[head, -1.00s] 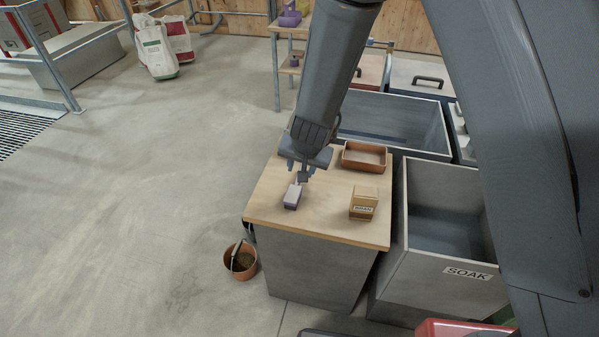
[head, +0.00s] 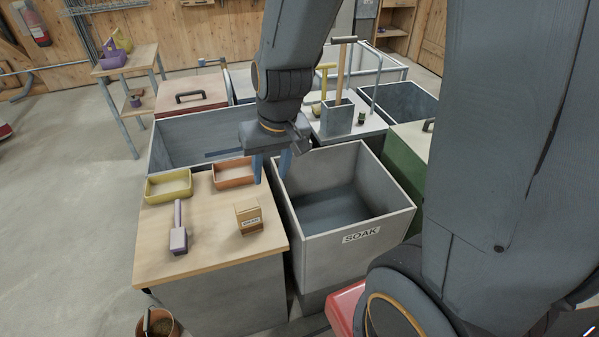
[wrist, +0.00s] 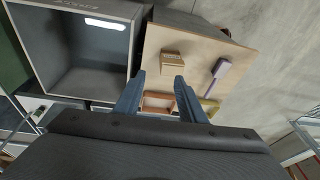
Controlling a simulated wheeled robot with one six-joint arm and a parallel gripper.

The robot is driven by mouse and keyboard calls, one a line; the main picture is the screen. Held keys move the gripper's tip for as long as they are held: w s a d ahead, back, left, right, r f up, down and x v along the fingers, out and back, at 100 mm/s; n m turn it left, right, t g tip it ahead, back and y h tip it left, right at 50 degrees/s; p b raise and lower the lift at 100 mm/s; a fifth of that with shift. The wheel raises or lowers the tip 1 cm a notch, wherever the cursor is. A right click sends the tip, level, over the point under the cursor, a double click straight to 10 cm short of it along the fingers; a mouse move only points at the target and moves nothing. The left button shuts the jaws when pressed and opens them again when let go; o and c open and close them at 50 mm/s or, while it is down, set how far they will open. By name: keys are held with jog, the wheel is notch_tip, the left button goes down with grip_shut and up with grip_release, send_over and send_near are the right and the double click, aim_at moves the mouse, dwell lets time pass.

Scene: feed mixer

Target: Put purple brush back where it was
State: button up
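The purple brush (head: 178,232) lies on the wooden table top (head: 215,250), near its left side. Its handle points towards the back of the table. It also shows in the wrist view (wrist: 219,75). My gripper (head: 271,165) is above the gap between the table's back right corner and the SOAK bin, apart from the brush. In the wrist view my gripper (wrist: 160,88) has its two fingers spread with nothing between them.
The open SOAK bin (head: 400,222) stands to the right. A pot (head: 158,323) is on the floor. A shelf stand (head: 128,100) is at the back left.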

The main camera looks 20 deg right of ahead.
jog(key=s+d+r, duration=0.1)
jog(key=s+d, duration=0.4)
jog(key=shift+r+g+h, duration=0.25)
jog(key=shift+g+h, duration=0.05)
jog(key=shift+h, duration=0.1)
notch_tip(320, 180, down, 7)
jog(key=b, duration=0.6)
jog(key=shift+g, duration=0.4)
jog(key=shift+w, duration=0.1)
jog(key=shift+c, duration=0.6)
jog(key=shift+d, duration=0.1)
